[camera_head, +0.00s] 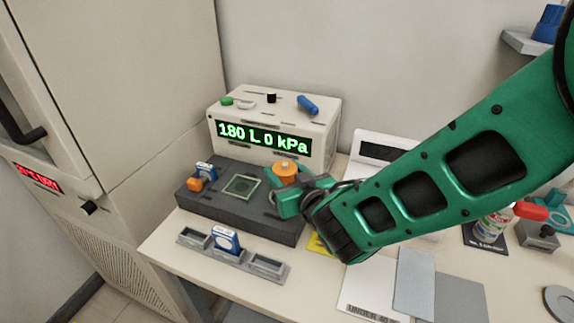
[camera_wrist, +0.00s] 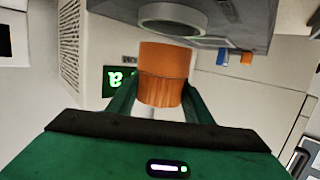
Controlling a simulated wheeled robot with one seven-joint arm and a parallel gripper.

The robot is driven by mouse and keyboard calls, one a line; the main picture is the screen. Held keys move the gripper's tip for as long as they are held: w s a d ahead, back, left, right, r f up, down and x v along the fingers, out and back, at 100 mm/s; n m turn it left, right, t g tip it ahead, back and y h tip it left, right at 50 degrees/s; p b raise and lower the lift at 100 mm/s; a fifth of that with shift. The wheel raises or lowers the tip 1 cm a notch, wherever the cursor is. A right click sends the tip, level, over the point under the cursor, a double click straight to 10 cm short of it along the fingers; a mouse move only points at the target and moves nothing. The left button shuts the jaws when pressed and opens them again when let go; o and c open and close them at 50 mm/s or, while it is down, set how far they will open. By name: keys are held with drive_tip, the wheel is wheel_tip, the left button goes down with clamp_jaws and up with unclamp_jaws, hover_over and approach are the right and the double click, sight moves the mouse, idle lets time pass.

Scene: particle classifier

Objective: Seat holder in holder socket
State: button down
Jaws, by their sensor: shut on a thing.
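My gripper (camera_head: 288,196) is shut on an orange cylinder, which I take for the holder (camera_head: 285,171). In the wrist view the holder (camera_wrist: 162,75) stands between the green fingers, and a small pale part shows below it. A grey ring, seemingly the holder socket (camera_wrist: 173,27), is on the dark base block (camera_wrist: 235,12) just beyond the holder's far end. Whether they touch I cannot tell. In the head view the holder is over the right part of the dark base block (camera_head: 225,207).
A display box (camera_head: 262,120) reading 180 L 0 kPa stands behind the block. A green-framed square (camera_head: 240,186) and an orange piece (camera_head: 195,184) sit on the block. In front lies a grey slotted rack (camera_head: 268,268) holding a blue-and-white piece (camera_head: 226,241).

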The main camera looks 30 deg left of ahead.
drive_tip(key=shift+f, duration=0.35)
idle(0.4)
drive_tip(key=shift+s, duration=0.15)
idle(0.6)
drive_tip(key=shift+f, duration=1.3)
idle(1.0)
drive_tip(key=c, duration=0.9)
unclamp_jaws()
drive_tip(key=shift+o, duration=0.4)
drive_tip(key=shift+f, duration=0.1)
drive_tip(key=v, duration=1)
drive_tip(key=shift+d+r, duration=0.3)
